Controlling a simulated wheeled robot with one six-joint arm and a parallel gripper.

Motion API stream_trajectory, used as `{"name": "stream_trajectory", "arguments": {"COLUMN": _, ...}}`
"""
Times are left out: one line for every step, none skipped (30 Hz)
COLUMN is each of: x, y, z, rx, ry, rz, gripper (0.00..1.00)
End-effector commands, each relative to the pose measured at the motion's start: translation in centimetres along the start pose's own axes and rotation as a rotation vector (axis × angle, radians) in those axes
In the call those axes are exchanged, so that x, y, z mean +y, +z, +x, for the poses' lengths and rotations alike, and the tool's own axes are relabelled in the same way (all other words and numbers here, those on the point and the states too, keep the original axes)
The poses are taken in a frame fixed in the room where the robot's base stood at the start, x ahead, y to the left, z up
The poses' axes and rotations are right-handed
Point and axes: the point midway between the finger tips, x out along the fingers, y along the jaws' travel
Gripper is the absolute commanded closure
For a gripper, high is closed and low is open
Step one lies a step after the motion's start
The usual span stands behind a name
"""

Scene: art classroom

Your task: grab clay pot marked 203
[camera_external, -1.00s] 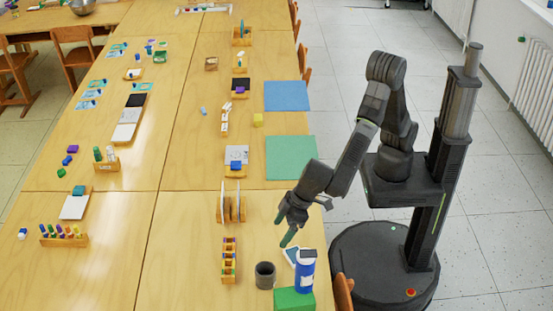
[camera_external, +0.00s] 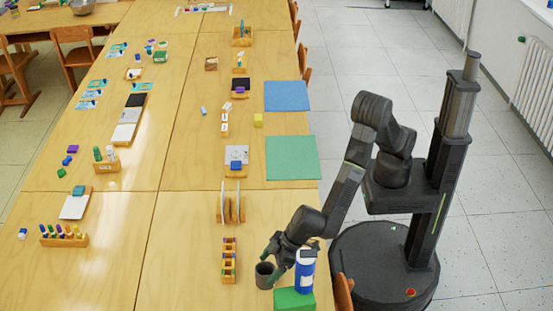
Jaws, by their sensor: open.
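A small dark grey pot (camera_external: 264,276) stands upright on the table near its front right part. No number can be read on it at this size. My gripper (camera_external: 271,266) is open and low at the pot, with its green-tinted fingers pointing down. One finger shows by the pot's upper rim and the other at its right side. I cannot tell whether either finger touches the pot.
A blue and white bottle (camera_external: 304,272) stands by a green block (camera_external: 294,299), close to the right of my gripper. A wooden rack (camera_external: 229,260) with several coloured pieces is left of the pot. The table left of the rack is clear.

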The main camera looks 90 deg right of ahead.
Motion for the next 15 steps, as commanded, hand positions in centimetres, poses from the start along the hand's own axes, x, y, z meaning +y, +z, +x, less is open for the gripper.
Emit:
{"name": "stream_trajectory", "arguments": {"x": 0.0, "y": 0.0, "z": 0.3, "rx": -0.001, "ry": 0.001, "rz": 0.000, "gripper": 0.19}}
{"name": "stream_trajectory", "arguments": {"x": 0.1, "y": 0.1, "z": 0.5, "rx": -0.002, "ry": 0.002, "rz": 0.000, "gripper": 0.19}}
{"name": "stream_trajectory", "arguments": {"x": 0.1, "y": 0.1, "z": 0.9, "rx": -0.002, "ry": 0.002, "rz": 0.001, "gripper": 0.19}}
{"name": "stream_trajectory", "arguments": {"x": 0.1, "y": 0.2, "z": 1.2, "rx": -0.003, "ry": 0.003, "rz": 0.001, "gripper": 0.19}}
{"name": "stream_trajectory", "arguments": {"x": 0.1, "y": 0.2, "z": 1.7, "rx": -0.003, "ry": 0.003, "rz": -0.001, "gripper": 0.19}}
{"name": "stream_trajectory", "arguments": {"x": 0.1, "y": 0.2, "z": 2.2, "rx": -0.003, "ry": 0.002, "rz": -0.001, "gripper": 0.19}}
{"name": "stream_trajectory", "arguments": {"x": 0.1, "y": 0.3, "z": 2.6, "rx": -0.003, "ry": 0.002, "rz": 0.000, "gripper": 0.19}}
{"name": "stream_trajectory", "arguments": {"x": 0.1, "y": 0.3, "z": 3.0, "rx": -0.003, "ry": 0.003, "rz": 0.000, "gripper": 0.19}}
{"name": "stream_trajectory", "arguments": {"x": 0.1, "y": 0.3, "z": 3.5, "rx": -0.002, "ry": 0.002, "rz": 0.000, "gripper": 0.19}}
{"name": "stream_trajectory", "arguments": {"x": 0.1, "y": 0.3, "z": 3.9, "rx": -0.002, "ry": 0.002, "rz": 0.000, "gripper": 0.19}}
{"name": "stream_trajectory", "arguments": {"x": 0.1, "y": 0.4, "z": 4.2, "rx": -0.003, "ry": 0.001, "rz": 0.000, "gripper": 0.19}}
{"name": "stream_trajectory", "arguments": {"x": 0.1, "y": 0.3, "z": 4.5, "rx": -0.002, "ry": 0.001, "rz": 0.001, "gripper": 0.19}}
{"name": "stream_trajectory", "arguments": {"x": 0.0, "y": 0.3, "z": 4.7, "rx": -0.002, "ry": 0.000, "rz": 0.001, "gripper": 0.19}}
{"name": "stream_trajectory", "arguments": {"x": 0.0, "y": 0.3, "z": 4.9, "rx": -0.001, "ry": 0.000, "rz": 0.001, "gripper": 0.19}}
{"name": "stream_trajectory", "arguments": {"x": 0.0, "y": 0.4, "z": 5.1, "rx": -0.001, "ry": 0.000, "rz": 0.001, "gripper": 0.19}}
